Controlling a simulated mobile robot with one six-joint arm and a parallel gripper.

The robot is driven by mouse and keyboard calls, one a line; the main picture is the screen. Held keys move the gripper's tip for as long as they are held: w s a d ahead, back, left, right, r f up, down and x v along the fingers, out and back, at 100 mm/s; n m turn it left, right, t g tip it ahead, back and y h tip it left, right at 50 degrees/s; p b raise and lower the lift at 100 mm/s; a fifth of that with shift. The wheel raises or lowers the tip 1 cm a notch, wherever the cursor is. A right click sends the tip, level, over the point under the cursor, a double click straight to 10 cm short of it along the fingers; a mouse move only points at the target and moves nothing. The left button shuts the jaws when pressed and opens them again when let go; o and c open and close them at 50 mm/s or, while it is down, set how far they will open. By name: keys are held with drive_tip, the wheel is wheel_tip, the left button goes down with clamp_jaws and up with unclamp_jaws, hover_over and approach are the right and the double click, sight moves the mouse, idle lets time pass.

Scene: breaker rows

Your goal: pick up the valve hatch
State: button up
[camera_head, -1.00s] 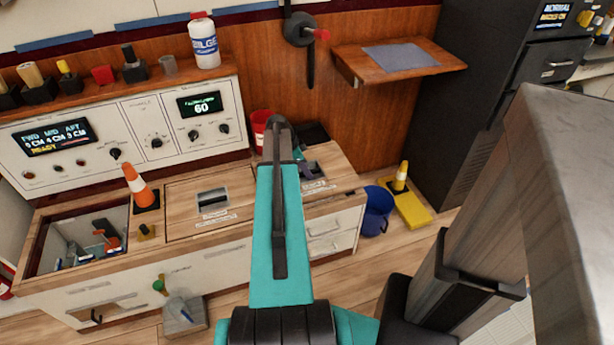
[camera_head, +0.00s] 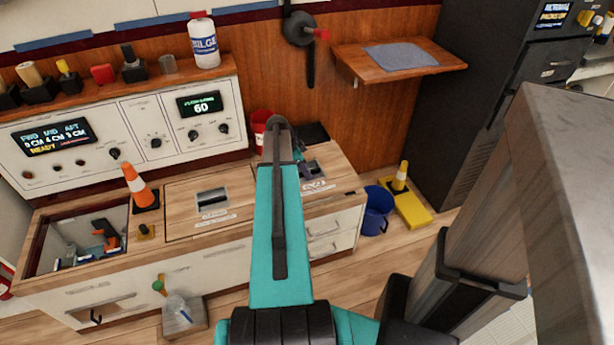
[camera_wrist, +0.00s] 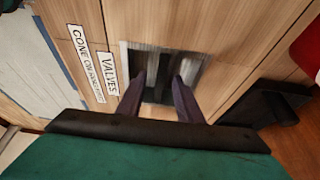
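The valve hatch (camera_wrist: 215,35) is a wood panel with a "VALVES" label and a grey recessed metal pull. In the head view it is the right-hand hatch (camera_head: 341,174) on the counter, partly hidden by my arm. The pull (camera_wrist: 152,68) has a bar between dark slots. My gripper (camera_wrist: 157,88) is open in the wrist view, its two dark fingers apart and pointing at the pull, roughly one on each side of the bar. I cannot tell whether they touch it. In the head view my arm mostly hides the gripper.
Another hatch (camera_head: 185,190) lies left of my arm, with an orange-striped cone (camera_head: 139,188) beside it and an open bay (camera_head: 45,235) farther left. A red container (camera_head: 259,122) stands behind my arm. A blue bucket (camera_head: 377,210) and yellow stand (camera_head: 412,210) are on the floor.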

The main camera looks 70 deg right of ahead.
drive_tip(key=shift+c, duration=0.2)
clamp_jaws()
drive_tip(key=shift+r, duration=0.1)
idle(1.2)
